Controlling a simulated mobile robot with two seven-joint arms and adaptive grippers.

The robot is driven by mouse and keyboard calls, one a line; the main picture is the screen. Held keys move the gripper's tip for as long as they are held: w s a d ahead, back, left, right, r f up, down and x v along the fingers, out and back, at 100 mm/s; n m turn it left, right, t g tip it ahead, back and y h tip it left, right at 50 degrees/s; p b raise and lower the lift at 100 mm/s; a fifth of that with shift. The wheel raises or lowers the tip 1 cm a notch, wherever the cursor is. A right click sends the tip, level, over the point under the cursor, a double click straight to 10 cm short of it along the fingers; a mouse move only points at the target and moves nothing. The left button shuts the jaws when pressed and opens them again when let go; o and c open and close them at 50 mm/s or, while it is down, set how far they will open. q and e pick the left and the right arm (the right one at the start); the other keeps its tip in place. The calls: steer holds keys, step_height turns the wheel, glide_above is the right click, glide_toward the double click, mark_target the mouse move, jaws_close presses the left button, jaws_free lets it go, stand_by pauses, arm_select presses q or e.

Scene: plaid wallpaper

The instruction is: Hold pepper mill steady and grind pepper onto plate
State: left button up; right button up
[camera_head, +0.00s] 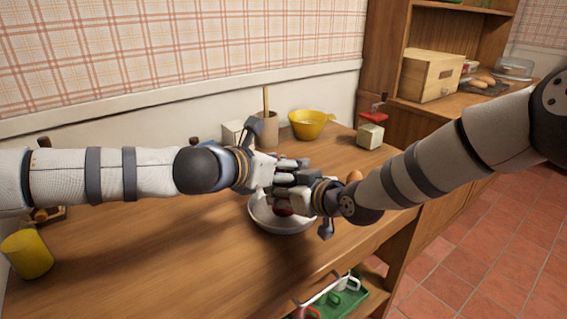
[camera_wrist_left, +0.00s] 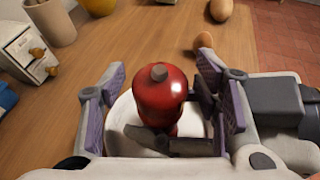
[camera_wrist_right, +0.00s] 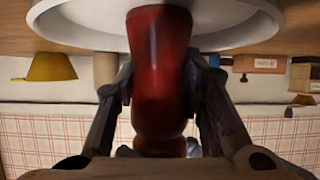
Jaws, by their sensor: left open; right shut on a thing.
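The red pepper mill (camera_wrist_left: 158,98) stands roughly upright over the white plate (camera_head: 262,217); I cannot tell whether its foot touches the plate. In the head view my arms hide most of the mill. My right gripper (camera_head: 296,198) is shut on the mill's body, one finger on each side, as the right wrist view shows (camera_wrist_right: 157,85). My left gripper (camera_head: 283,175) is open. In the left wrist view its fingers stand on both sides of the mill's top with gaps. The plate's rim also shows in the right wrist view (camera_wrist_right: 75,28).
A yellow bowl (camera_head: 308,125), a utensil pot (camera_head: 266,130) and a white box (camera_head: 370,136) stand at the table's back. A brown egg (camera_head: 354,176) lies near my right wrist. A yellow cup (camera_head: 27,254) is at far left. The front of the table is clear.

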arm_select(q)
steer(key=shift+c, duration=0.6)
steer(key=c, duration=1)
steer(key=shift+m+g+h, duration=0.3)
steer(key=shift+m+h, duration=0.1)
steer(key=shift+f+m+g+h, duration=0.1)
steer(key=shift+m+g+h, duration=0.75)
steer(key=shift+m, duration=0.25)
steer(key=m+g+h, duration=0.1)
steer(key=m+g, duration=0.1)
steer(key=m+g+h, duration=0.1)
steer(key=m+g, duration=0.1)
steer(key=m+g+h, duration=0.1)
steer(key=g, duration=0.1)
steer(key=shift+w+m, duration=0.25)
steer(key=shift+m, duration=0.15)
steer(key=shift+s+m+g, duration=0.25)
steer(key=shift+m+g, duration=0.15)
steer(key=shift+g, duration=0.15)
steer(key=o, duration=1.1)
